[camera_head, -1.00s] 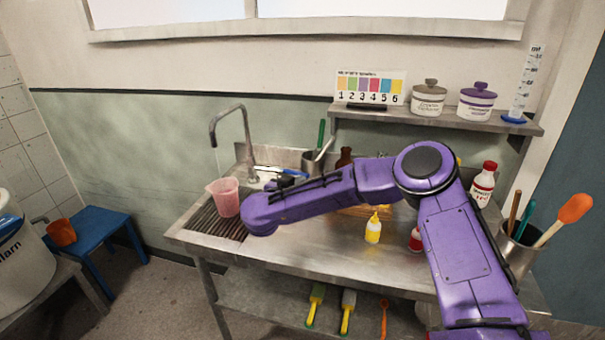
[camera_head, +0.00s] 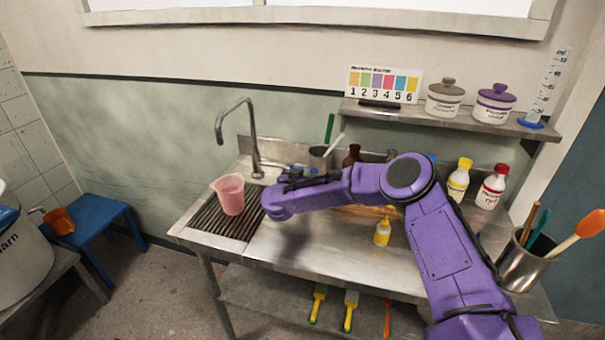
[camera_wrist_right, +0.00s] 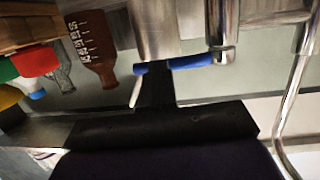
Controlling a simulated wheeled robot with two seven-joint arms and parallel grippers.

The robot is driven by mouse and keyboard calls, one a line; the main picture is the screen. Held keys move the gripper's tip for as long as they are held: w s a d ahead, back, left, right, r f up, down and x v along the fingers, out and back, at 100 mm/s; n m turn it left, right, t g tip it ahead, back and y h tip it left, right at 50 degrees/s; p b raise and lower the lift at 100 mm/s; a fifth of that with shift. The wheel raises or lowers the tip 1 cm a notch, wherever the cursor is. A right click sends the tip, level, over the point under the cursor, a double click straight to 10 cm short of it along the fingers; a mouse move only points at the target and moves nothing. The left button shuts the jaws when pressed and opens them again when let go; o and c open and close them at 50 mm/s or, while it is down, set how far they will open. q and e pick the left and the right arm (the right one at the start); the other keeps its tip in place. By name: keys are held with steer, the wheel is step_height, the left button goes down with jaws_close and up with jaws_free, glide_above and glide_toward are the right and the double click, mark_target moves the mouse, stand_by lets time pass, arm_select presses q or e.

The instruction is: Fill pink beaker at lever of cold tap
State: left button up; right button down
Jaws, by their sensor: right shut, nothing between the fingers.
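The pink beaker (camera_head: 231,195) stands upright on the ribbed drainer, roughly below the spout of the curved tap (camera_head: 250,135). Whether it holds water is hard to tell. The blue lever (camera_wrist_right: 190,64) joins the tap's chrome body in the right wrist view. My right gripper (camera_head: 312,176) is shut and empty. In the right wrist view its dark fingers (camera_wrist_right: 156,85) reach up to the lever's left part and overlap it; I cannot tell whether they touch. My left gripper is not in view.
A steel pot (camera_head: 320,158) with tools stands just behind my right gripper. A brown bottle (camera_wrist_right: 95,45) is near it. The front of the steel counter (camera_head: 300,245) is clear.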

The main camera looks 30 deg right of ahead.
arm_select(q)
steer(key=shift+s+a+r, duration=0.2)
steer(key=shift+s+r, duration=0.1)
arm_select(e)
steer(key=shift+s+d+r, duration=0.1)
steer(key=shift+d+r, duration=0.25)
steer(key=shift+d, duration=0.1)
